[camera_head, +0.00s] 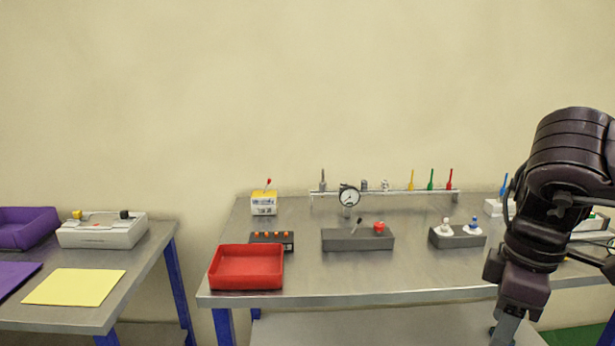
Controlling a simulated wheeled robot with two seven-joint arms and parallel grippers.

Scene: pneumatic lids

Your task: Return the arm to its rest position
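One of my arms, dark and jointed, comes in from the right side and hangs down in front of the right part of the metal table (420,290). Its lower end, my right gripper (503,338), is at the bottom edge of the view and is cut off, so its fingertips do not show. I cannot tell whether it is open, shut or holding anything. My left gripper and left arm are not in view.
A red tray (246,283), grey blocks with knobs, a yellow box (264,203), a gauge (348,196) and a rail with coloured levers stand on the table. A second table at left bears a purple bin (27,230), a white device (102,234) and a yellow sheet (75,287). A gap separates the tables.

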